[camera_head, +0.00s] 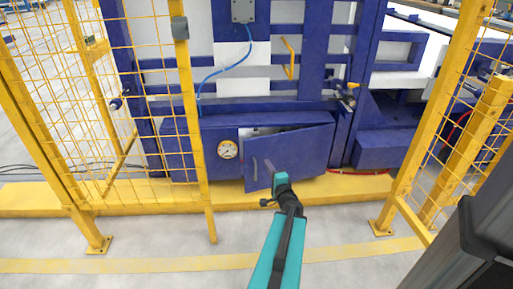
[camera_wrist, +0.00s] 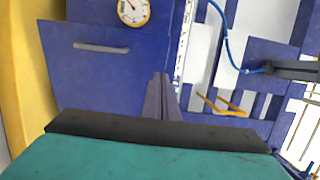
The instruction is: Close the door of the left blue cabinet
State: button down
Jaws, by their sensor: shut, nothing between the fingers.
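The blue cabinet (camera_head: 180,152) is low on the blue machine behind the yellow step, with a round gauge on its front. Its blue door (camera_head: 300,150) stands ajar, with a gap along its top edge and its left side swung outward. The door has a grey vertical handle (camera_head: 255,168) near its left edge. My gripper (camera_head: 268,165) is in front of the door, right of the handle; contact cannot be told. In the wrist view, the fingers (camera_wrist: 162,92) are together and empty, beside the door (camera_wrist: 90,75) and its handle (camera_wrist: 101,47).
Yellow mesh fencing (camera_head: 150,120) stands at the left and a yellow post (camera_head: 440,110) at the right, with an opening between them. A yellow step (camera_head: 120,195) runs along the machine's foot. The gauge (camera_head: 227,149) sits left of the door. A blue hose (camera_head: 225,68) hangs above.

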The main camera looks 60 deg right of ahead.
jog(key=b, duration=0.4)
send_near(256, 142)
jog(key=shift+x, duration=3.2)
jog(key=shift+w+a+f, duration=0.1)
jog(key=shift+w, duration=0.05)
